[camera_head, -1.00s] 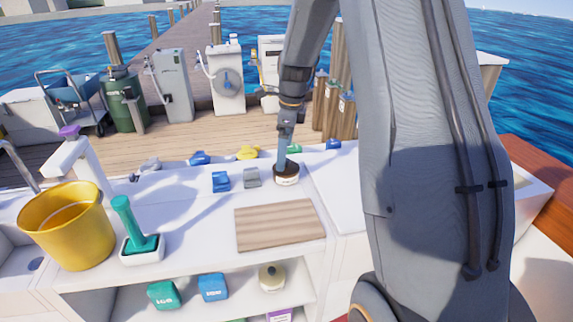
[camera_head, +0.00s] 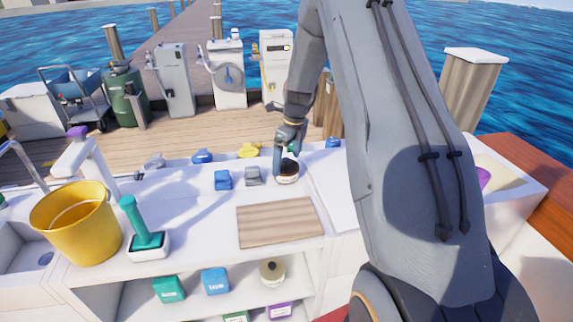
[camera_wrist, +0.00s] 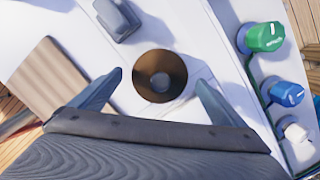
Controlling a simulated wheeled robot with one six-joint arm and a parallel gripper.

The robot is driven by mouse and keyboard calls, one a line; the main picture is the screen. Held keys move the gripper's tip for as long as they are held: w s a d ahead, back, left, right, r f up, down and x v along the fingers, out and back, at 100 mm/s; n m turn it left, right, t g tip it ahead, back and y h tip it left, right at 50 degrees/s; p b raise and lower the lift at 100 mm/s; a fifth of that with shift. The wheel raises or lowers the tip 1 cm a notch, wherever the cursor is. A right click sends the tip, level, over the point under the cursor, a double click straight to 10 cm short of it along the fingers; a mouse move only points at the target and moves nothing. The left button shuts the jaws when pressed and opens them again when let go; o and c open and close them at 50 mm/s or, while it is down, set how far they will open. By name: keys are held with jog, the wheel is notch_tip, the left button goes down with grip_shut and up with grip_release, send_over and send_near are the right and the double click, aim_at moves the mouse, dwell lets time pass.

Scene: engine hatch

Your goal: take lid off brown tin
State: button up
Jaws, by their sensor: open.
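The brown tin (camera_head: 287,177) stands upright on the white counter behind the wooden board, with a white band on its side. In the wrist view its round brown lid (camera_wrist: 160,76) with a darker knob in the middle faces me, and the lid sits on the tin. My gripper (camera_wrist: 158,85) is open, with one finger to the left of the lid and one to the right, both apart from it. In the head view my gripper (camera_head: 283,160) is over and just beside the tin, partly covering it.
A grey block (camera_head: 254,176) and a blue block (camera_head: 223,180) stand left of the tin. The wooden board (camera_head: 278,222) lies in front. A green knob (camera_wrist: 265,37) and a blue knob (camera_wrist: 287,94) are along the back edge. A yellow bucket (camera_head: 75,228) stands far left.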

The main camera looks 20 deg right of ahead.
jog(key=shift+f, duration=0.2)
jog(key=c, duration=1.1)
jog(key=shift+r, duration=0.1)
jog(key=shift+c, duration=0.2)
